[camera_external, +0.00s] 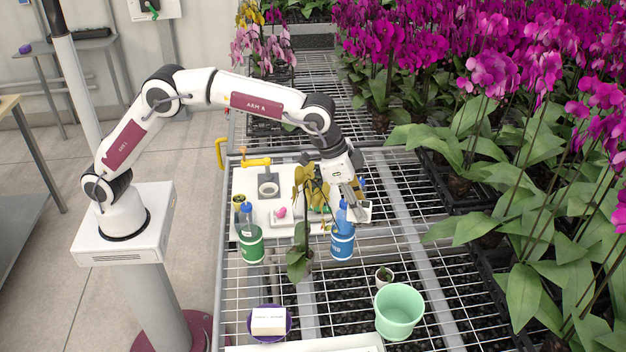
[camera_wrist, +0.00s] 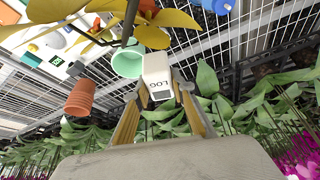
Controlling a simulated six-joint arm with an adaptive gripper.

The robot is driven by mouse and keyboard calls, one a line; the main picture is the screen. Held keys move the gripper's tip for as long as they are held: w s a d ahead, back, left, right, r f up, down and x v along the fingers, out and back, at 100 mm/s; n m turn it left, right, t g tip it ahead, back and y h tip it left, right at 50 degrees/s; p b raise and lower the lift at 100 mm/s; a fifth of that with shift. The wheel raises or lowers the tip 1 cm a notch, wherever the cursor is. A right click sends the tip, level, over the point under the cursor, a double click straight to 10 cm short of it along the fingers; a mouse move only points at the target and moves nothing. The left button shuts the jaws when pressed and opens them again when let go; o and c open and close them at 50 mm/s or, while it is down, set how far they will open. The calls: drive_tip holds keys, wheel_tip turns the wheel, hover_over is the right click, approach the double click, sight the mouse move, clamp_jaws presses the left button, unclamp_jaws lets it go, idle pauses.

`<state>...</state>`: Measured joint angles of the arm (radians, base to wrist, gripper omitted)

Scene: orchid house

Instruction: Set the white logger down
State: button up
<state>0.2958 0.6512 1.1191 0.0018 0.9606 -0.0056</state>
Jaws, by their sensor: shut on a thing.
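The white logger (camera_wrist: 156,68), a small block marked LOG with a dark end, is held between the two fingers of my gripper (camera_wrist: 159,92) in the wrist view.
A yellow-leaved plant (camera_external: 311,188) stands close left of my gripper. Dense orchids (camera_external: 500,130) crowd the right. Mesh between is partly free.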

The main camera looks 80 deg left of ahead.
drive_tip(key=s+a+r, duration=0.2)
drive_tip(key=a, duration=0.6)
drive_tip(key=s+a+f+n, duration=0.1)
drive_tip(key=s+a+f, duration=0.5)
drive_tip(key=s, duration=0.3)
drive_tip(key=s+a+f+n+y, duration=0.1)
drive_tip(key=s+a+f+n, duration=0.1)
drive_tip(key=s+a+f, duration=0.4)
drive_tip(key=s+f, duration=0.3)
drive_tip(key=s, duration=0.1)
drive_tip(key=shift+s+a, duration=0.15)
drive_tip(key=shift+a, duration=0.2)
idle(0.4)
drive_tip(key=d+f+m+h, duration=0.1)
drive_tip(key=d+f+m, duration=0.2)
drive_tip(key=d, duration=0.7)
drive_tip(key=d+f+m+h, duration=0.1)
drive_tip(key=d+f+m, duration=0.15)
drive_tip(key=d, duration=0.75)
drive_tip(key=w+d, duration=0.3)
drive_tip(key=w, duration=0.3)
drive_tip(key=w+d+f+n, duration=0.1)
drive_tip(key=w+d, duration=0.2)
drive_tip(key=w, duration=0.4)
drive_tip(key=shift+w+d+g+y, duration=0.25)
drive_tip(key=shift+w+g+y, duration=0.05)
drive_tip(key=shift+f, duration=0.1)
